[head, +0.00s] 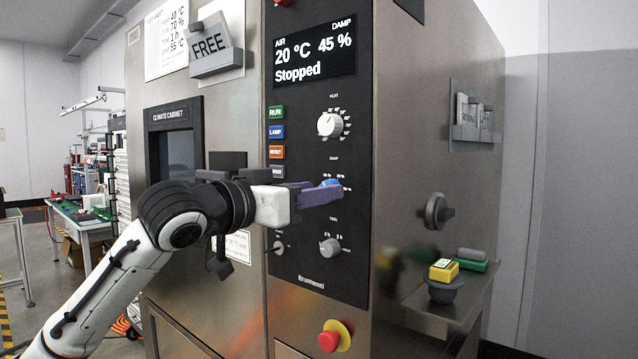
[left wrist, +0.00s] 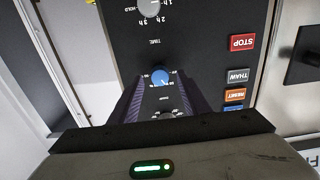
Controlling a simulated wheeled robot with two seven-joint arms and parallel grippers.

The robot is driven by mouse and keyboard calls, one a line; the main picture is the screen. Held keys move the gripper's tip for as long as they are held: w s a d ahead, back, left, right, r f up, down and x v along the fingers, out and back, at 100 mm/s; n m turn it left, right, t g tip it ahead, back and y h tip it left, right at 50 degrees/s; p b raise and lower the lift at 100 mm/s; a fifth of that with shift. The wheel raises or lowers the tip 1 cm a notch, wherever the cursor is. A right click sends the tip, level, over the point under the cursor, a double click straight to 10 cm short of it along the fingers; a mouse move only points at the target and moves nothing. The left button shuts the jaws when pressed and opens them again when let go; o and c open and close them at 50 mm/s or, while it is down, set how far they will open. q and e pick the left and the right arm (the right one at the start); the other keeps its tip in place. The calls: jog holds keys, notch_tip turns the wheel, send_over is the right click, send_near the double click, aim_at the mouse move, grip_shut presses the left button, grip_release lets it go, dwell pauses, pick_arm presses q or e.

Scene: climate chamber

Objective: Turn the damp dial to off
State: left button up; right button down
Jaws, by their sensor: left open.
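The damp dial (head: 331,183) is a small blue knob on the black control panel (head: 350,110), below the white heat dial (head: 330,125) and above the time dial (head: 330,247). My left gripper (head: 338,191) is at the damp dial, its purple fingers hiding most of it in the head view. In the left wrist view, the blue damp dial (left wrist: 161,76) sits between the tips of the open left gripper (left wrist: 160,82). I cannot tell whether the fingers touch it. The pointer's setting is not readable. My right gripper is not in view.
The display (head: 314,55) reads 20 °C, 45 % and Stopped. Coloured buttons (head: 276,132) line the panel's left side. A red emergency knob (head: 329,341) sits below. A side shelf (head: 450,302) holds yellow and green blocks. The cabinet door's window (head: 172,150) is behind my arm.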

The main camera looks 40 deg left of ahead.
pick_arm(q)
jog(key=shift+w, duration=0.75)
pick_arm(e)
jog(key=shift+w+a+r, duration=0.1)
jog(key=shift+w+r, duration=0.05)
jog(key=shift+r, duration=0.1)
pick_arm(q)
jog(key=c, duration=1)
jog(key=shift+c, duration=0.2)
jog(key=shift+d+n, duration=0.1)
jog(key=shift+n, duration=0.2)
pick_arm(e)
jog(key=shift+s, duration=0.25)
pick_arm(q)
jog(key=n+p, duration=0.8)
jog(key=n, duration=0.3)
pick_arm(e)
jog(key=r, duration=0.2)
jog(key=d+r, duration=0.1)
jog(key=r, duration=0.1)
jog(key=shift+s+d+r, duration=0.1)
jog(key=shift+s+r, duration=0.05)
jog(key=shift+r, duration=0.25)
pick_arm(q)
jog(key=shift+n, duration=0.3)
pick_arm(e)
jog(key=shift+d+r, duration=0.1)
